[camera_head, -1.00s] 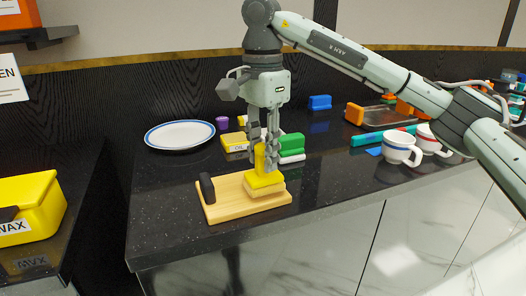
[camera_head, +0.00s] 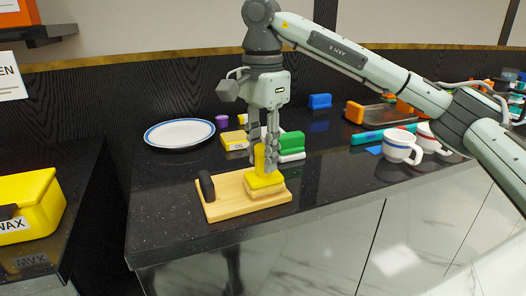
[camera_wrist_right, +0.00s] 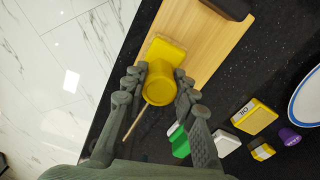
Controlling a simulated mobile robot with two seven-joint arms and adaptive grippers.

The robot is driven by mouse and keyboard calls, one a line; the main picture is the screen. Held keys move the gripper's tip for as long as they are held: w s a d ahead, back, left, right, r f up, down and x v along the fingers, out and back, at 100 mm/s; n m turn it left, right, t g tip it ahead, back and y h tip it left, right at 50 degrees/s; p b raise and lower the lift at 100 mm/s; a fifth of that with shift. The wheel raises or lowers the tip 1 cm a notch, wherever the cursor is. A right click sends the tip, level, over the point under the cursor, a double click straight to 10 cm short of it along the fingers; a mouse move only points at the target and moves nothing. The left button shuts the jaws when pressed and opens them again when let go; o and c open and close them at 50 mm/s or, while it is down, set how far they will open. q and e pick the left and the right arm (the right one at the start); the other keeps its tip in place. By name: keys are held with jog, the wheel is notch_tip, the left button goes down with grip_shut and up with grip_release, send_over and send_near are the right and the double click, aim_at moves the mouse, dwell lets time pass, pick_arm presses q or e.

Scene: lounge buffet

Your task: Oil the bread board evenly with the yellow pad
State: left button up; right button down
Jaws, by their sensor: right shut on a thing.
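The bread board (camera_head: 228,205) is light wood and lies on the black counter, with a dark block at its left end. The yellow pad (camera_head: 265,181) has an upright yellow handle and a pale underside. It sits on the right part of the board, seemingly touching it. My right gripper (camera_head: 265,158) points down and is shut on the pad's handle. In the right wrist view the round yellow handle top (camera_wrist_right: 160,88) sits between the fingers. The yellow box marked OIL (camera_head: 234,140) stands behind the board. My left gripper is not in view.
A white plate with a blue rim (camera_head: 180,134) lies at the back left. A green block (camera_head: 291,140) and a purple cup (camera_head: 222,122) stand behind the board. White mugs (camera_head: 398,148) stand right. A yellow WAX box (camera_head: 28,207) is on the left side surface.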

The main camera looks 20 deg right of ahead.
jog(key=shift+f, duration=0.35)
